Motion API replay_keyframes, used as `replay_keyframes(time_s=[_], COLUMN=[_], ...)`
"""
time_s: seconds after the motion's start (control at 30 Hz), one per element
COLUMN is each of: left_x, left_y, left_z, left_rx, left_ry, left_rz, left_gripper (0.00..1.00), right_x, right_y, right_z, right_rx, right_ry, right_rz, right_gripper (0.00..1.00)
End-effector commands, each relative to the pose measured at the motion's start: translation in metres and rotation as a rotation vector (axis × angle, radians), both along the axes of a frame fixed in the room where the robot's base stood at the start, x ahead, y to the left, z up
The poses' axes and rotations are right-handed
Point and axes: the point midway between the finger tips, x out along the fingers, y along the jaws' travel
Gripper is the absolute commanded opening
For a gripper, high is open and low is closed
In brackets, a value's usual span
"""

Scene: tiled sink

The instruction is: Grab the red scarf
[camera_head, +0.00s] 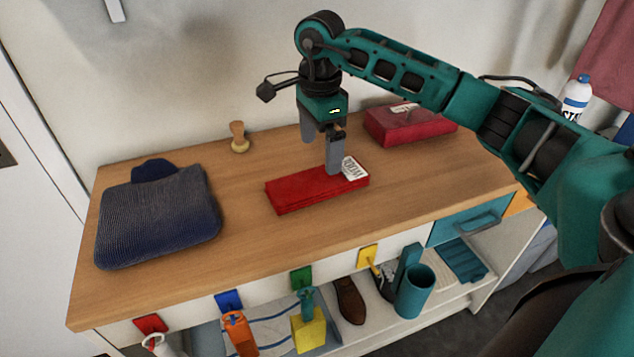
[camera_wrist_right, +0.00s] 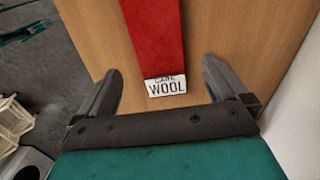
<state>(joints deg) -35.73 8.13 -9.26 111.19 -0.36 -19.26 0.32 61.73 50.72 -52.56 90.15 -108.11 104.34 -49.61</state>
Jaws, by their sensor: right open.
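The red scarf (camera_head: 308,190) lies folded flat on the wooden bench top, with a white label at its right end. In the right wrist view the scarf (camera_wrist_right: 155,35) runs up from between the fingers, and its label reads "WOOL". My right gripper (camera_head: 322,155) points down over the label end of the scarf. Its jaws are open, and in the right wrist view the fingers (camera_wrist_right: 162,88) stand on either side of the label end, apart from it. My left gripper is not in view.
A folded dark blue knit garment (camera_head: 160,220) lies at the left of the bench top (camera_head: 240,260). A wooden knob-like object (camera_head: 238,138) stands near the wall. A second red folded item (camera_head: 390,128) lies behind the gripper. A bottle (camera_head: 576,95) stands at the right.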

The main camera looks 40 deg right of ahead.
Motion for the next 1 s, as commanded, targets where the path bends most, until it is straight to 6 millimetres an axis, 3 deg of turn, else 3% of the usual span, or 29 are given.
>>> replay_keyframes(time_s=[0.6,0.87,1.0], left_x=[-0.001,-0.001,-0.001], left_y=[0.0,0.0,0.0], left_z=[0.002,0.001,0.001], left_rx=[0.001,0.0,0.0], left_ry=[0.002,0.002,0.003], left_rz=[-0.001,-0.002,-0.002], left_gripper=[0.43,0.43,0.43], right_x=[-0.003,-0.002,-0.002], right_y=[-0.002,-0.002,-0.002], right_z=[-0.071,-0.073,-0.073], right_rx=[0.003,0.003,0.003], right_ry=[0.002,-0.001,-0.001], right_rz=[0.0,0.0,0.0], right_gripper=[1.0,1.0,0.89])
